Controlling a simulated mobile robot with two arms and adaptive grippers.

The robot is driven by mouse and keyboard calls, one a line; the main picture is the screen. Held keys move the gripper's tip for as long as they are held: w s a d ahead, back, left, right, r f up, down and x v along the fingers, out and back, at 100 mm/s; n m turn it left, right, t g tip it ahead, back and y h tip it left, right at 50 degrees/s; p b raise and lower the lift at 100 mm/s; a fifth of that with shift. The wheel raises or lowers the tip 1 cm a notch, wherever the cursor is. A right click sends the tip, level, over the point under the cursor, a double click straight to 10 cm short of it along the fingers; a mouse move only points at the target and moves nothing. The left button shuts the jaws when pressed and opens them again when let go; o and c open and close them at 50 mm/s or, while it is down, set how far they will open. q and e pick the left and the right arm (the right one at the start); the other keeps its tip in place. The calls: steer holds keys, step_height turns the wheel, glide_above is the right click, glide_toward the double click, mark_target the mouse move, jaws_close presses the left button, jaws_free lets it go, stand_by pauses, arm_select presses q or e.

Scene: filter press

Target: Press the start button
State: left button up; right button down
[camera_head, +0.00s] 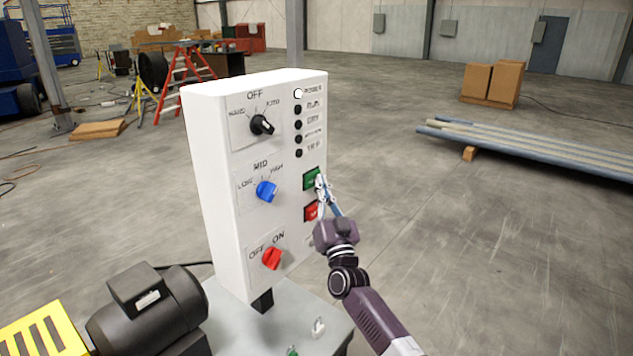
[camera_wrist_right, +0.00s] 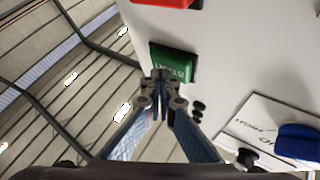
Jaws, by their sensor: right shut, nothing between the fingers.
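The green start button (camera_head: 311,179) is on the right side of the front of the white control box (camera_head: 215,150). It also shows in the right wrist view (camera_wrist_right: 173,63), with upside-down lettering on it. My right gripper (camera_head: 319,180) is shut and empty. Its fingertips are at the green button and cover part of it; in the right wrist view the tips (camera_wrist_right: 158,75) overlap the button's lower edge. I cannot tell whether they touch it. My left gripper is not in view.
A red button (camera_head: 311,211) sits just below the green one. Black, blue (camera_head: 266,191) and red (camera_head: 271,258) knobs are to the left, and a column of indicator lamps (camera_head: 298,124) is above. A black motor (camera_head: 146,307) stands at lower left.

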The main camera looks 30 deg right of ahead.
steer(key=shift+w, duration=0.1)
stand_by(0.5)
steer(key=shift+s+d+p, duration=0.3)
steer(key=shift+s+p, duration=0.2)
steer(key=shift+s, duration=0.4)
steer(key=shift+s, duration=0.1)
steer(key=shift+s+d+p, duration=0.3)
steer(key=shift+s+p, duration=0.1)
steer(key=shift+s, duration=0.35)
steer(key=shift+s+d+p, duration=0.35)
steer(key=shift+s+p, duration=0.1)
steer(key=shift+s, duration=0.3)
steer(key=shift+s+d+p, duration=0.3)
steer(key=shift+s+p, duration=0.1)
steer(key=shift+s, duration=0.35)
